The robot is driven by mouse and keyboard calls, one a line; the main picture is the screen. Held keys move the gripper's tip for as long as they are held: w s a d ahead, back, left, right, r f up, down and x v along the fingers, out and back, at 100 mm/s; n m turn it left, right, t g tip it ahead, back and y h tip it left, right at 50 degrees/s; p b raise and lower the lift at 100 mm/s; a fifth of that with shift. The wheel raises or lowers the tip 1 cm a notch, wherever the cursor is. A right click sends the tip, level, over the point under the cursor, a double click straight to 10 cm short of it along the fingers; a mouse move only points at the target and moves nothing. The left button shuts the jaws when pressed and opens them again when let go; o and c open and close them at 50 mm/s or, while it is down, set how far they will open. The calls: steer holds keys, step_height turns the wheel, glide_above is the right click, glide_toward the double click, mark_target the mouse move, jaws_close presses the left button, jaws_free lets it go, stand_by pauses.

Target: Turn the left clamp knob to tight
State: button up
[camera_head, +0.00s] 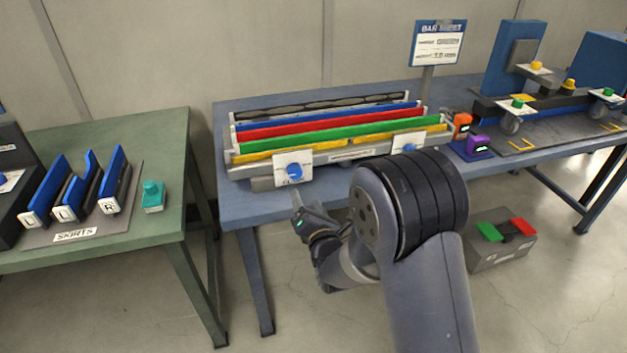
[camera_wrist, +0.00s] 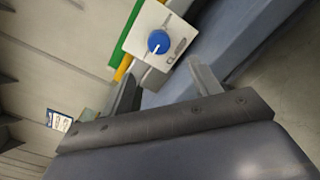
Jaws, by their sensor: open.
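The left clamp knob (camera_head: 294,171) is a blue round knob on a white plate (camera_head: 281,160) at the front left of the bar fixture (camera_head: 262,170). In the wrist view the knob (camera_wrist: 159,42) has a white pointer line toward the lower left, and the white plate (camera_wrist: 141,30) carries a dark mark. My gripper (camera_head: 302,212) is in front of and below the knob. In the wrist view my gripper (camera_wrist: 165,85) is open and empty, with the knob beyond its fingertips and apart from them. A second blue knob (camera_head: 408,148) sits on the fixture's right plate.
The fixture holds coloured bars, including a red bar (camera_head: 320,125) and a green bar (camera_head: 340,134). Orange (camera_head: 461,121) and purple (camera_head: 478,146) devices stand to its right. A green table (camera_head: 150,232) with blue pieces is at left. A grey box (camera_head: 498,252) is on the floor.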

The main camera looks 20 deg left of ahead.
mark_target(296, 174)
steer(key=p+x, duration=0.1)
steer(key=x, duration=0.9)
steer(key=shift+w+a+p, duration=0.25)
steer(key=shift+w+p, duration=0.05)
steer(key=shift+p, duration=0.05)
steer(key=shift+c, duration=0.2)
steer(key=c, duration=1)
